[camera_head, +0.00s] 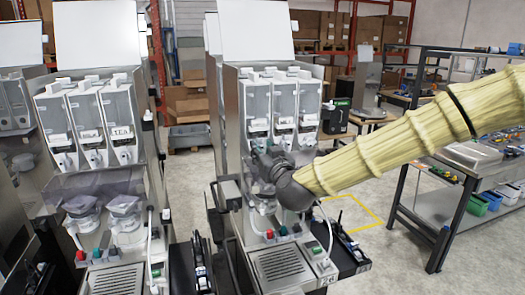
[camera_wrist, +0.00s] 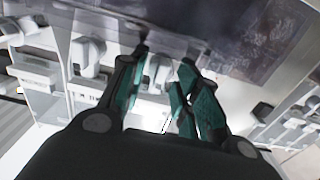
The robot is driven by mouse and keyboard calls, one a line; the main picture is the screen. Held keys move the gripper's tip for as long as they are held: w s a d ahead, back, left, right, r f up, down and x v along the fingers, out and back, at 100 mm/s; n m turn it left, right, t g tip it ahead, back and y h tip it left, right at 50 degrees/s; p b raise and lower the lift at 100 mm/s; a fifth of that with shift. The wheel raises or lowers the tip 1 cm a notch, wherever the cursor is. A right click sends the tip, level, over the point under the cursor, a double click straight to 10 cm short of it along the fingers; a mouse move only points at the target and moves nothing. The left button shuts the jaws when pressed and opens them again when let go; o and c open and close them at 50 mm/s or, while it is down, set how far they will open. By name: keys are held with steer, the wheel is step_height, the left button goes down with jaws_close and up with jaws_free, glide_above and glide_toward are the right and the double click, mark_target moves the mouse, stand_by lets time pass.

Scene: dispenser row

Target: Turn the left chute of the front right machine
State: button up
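The front right machine (camera_head: 231,110) stands mid-picture in the head view, with three clear canisters side by side and white chutes at their feet. My gripper (camera_head: 264,156) is at the left canister's foot and hides most of the left chute there. In the wrist view the machine appears upside down, with the chutes above the label plates. There my gripper (camera_wrist: 163,62) has its two green-padded fingers apart. The white left chute (camera_wrist: 157,74) shows between them; whether they touch it I cannot tell. The middle chute (camera_wrist: 88,54) is outside the fingers, to the left.
Another machine (camera_head: 95,120) of the same kind stands to the left, with a narrow gap between. A dark-framed workbench (camera_head: 440,210) with bins is on the right. Boxes on shelves stand behind.

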steer(key=c, duration=0.7)
steer(key=shift+f+m+b, duration=0.1)
steer(key=shift+m+b, duration=0.2)
steer(key=shift+b, duration=0.1)
steer(key=m+b, duration=0.3)
steer(key=b, duration=0.1)
steer(key=shift+f, duration=0.15)
steer(key=m+b, duration=1.6)
steer(key=m, duration=0.2)
steer(key=shift+d+m, duration=0.1)
steer(key=shift+m, duration=0.2)
steer(key=shift+b, duration=0.3)
